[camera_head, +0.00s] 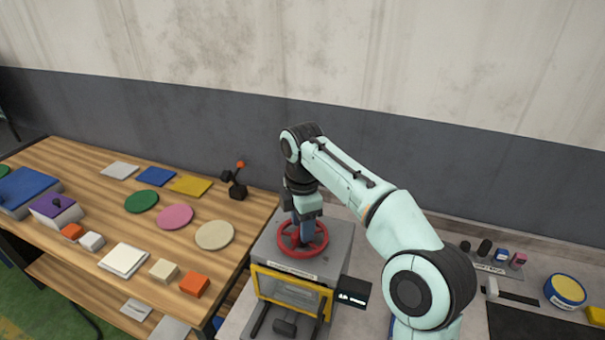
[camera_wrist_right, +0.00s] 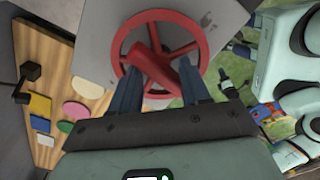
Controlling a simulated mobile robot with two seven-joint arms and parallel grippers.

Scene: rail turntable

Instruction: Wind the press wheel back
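The red press wheel (camera_head: 304,239) lies flat on top of the grey press (camera_head: 336,251). In the right wrist view the wheel (camera_wrist_right: 160,54) shows its round rim and several spokes, with one thick red part between the fingers. My right gripper (camera_head: 305,236) points down over the wheel. In the wrist view its two blue-grey fingers (camera_wrist_right: 157,90) stand apart on either side of that red part, with gaps showing. Whether the fingertips touch the wheel is hard to tell. My left gripper is not recognisable in either view.
A wooden table (camera_head: 90,175) at the left holds coloured discs, squares and blocks. A small black lever (camera_head: 238,182) with an orange knob stands at its back. A yellow-framed window (camera_head: 290,285) is on the press front. A blue-and-yellow tin (camera_head: 565,291) stands far right.

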